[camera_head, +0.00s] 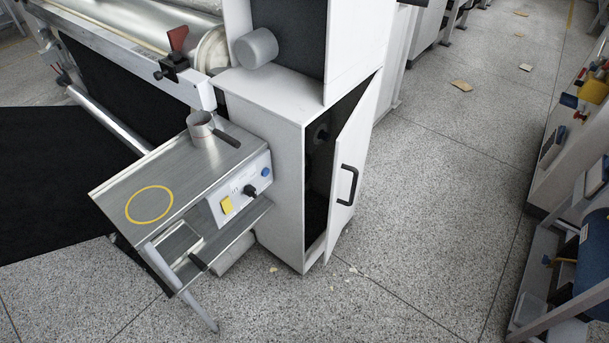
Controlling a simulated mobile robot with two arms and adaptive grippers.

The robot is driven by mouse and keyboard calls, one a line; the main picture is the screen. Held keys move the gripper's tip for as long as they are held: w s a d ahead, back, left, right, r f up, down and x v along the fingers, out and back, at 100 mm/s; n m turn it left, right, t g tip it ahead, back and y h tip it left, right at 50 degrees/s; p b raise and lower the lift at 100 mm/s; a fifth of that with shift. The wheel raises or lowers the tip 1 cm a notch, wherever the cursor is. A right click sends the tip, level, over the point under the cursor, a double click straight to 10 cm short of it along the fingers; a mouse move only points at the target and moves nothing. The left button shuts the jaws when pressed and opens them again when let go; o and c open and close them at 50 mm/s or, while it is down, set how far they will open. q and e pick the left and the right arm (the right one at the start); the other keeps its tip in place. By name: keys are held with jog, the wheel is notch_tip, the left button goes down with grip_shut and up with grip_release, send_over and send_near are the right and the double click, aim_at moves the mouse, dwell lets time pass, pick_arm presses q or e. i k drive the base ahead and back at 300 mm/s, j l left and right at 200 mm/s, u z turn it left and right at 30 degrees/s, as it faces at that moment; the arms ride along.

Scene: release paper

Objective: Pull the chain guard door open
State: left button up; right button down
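The chain guard door (352,165) is a white panel on the right side of the white machine cabinet (275,150). It stands partly open, with a dark gap between its edge and the cabinet front. Its black bar handle (347,185) is on the outer face. Inside the gap I see a dark interior (318,170) with a round part that is hard to make out. Neither of my grippers is in view.
A metal side table (170,180) with a cup-like container (201,125), a yellow ring mark and a control panel (240,195) stands left of the cabinet. Speckled floor (440,200) right of the door is clear. Shelving (575,260) stands at the far right.

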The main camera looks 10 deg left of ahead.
aim_at(350, 150)
jog(key=i+l+u, duration=0.1)
jog(key=u, duration=0.4)
jog(key=i+l+u, duration=0.1)
jog(key=u, duration=0.35)
jog(key=l+u, duration=0.3)
jog(key=u, duration=0.2)
jog(key=l+u, duration=0.25)
jog(key=u, duration=0.2)
jog(key=l+u, duration=0.2)
jog(key=u, duration=0.3)
